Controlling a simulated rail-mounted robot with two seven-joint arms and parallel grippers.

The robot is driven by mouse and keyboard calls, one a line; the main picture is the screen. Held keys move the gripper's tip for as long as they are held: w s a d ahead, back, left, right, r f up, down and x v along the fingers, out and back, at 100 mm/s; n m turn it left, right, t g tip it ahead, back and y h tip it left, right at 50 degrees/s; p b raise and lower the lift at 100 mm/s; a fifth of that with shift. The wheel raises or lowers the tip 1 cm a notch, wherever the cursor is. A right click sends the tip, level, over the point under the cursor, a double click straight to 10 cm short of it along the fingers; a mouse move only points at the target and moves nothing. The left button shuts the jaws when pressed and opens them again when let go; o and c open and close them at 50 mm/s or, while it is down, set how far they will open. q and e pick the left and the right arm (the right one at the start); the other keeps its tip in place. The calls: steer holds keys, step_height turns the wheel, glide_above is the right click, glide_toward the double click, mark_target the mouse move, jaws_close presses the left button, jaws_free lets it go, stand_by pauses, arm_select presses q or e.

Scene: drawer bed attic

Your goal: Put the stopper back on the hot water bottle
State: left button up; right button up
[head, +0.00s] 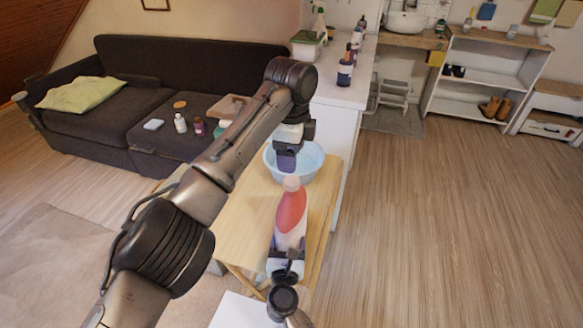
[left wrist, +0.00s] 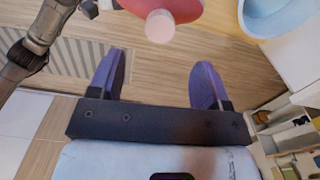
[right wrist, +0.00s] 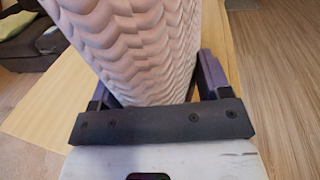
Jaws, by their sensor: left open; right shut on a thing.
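The hot water bottle stands upright above the wooden table, with a red upper part (head: 291,212) and a pale knitted cover (right wrist: 135,50). My right gripper (head: 285,268) is shut on its covered lower part. A pale pink round end (head: 291,183) tops the bottle; I cannot tell whether it is the bare neck or a stopper. It also shows in the left wrist view (left wrist: 160,26), beyond the fingers. My left gripper (head: 287,160) is open just above the bottle's top, with nothing between its fingers (left wrist: 157,78). No separate stopper can be made out.
A light blue basin (head: 311,165) stands on the wooden table (head: 245,225), right behind the bottle and my left gripper. A white counter (head: 345,92) with bottles is behind it. A dark sofa (head: 75,118) at left holds small items. The floor at right is clear.

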arm_select(q)
steer(key=shift+r, duration=1.8)
arm_select(e)
steer(key=shift+f, duration=0.1)
steer(key=o, duration=1.8)
steer(key=shift+s+p, duration=0.35)
steer(key=shift+s, duration=0.25)
arm_select(q)
step_height(320, 180, up, 4)
steer(key=p, duration=0.3)
steer(key=shift+f, duration=0.15)
arm_select(e)
steer(key=s, duration=0.8)
steer(key=s+a, duration=0.1)
steer(key=s, duration=0.3)
steer(key=shift+s, duration=0.3)
